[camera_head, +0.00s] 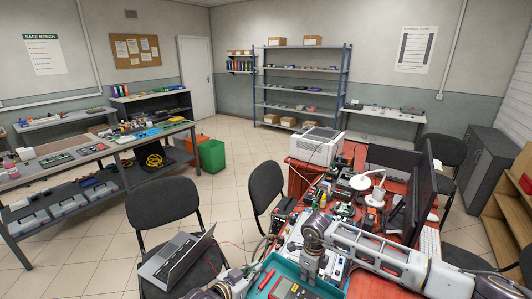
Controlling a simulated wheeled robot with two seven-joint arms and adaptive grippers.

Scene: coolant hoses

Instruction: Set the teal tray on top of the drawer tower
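The teal tray (322,291) is at the bottom of the head view, at the near edge of the red desk, and is cut off by the frame. A red multimeter (286,288) and a red-handled tool (266,279) lie in it. My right gripper (309,277) points down at the tray's far side; its fingertips are too small to read, and I cannot tell if it touches the rim. My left gripper (245,279) is low at the tray's left side, partly cut off; its fingers are unclear. I cannot make out a drawer tower for certain.
The red desk (365,284) is crowded with circuit boards, a white lamp (375,193), monitors (421,195) and a white printer (317,146). A chair with a laptop (178,260) stands to the left. Floor is open between the workbench (95,155) and the chairs.

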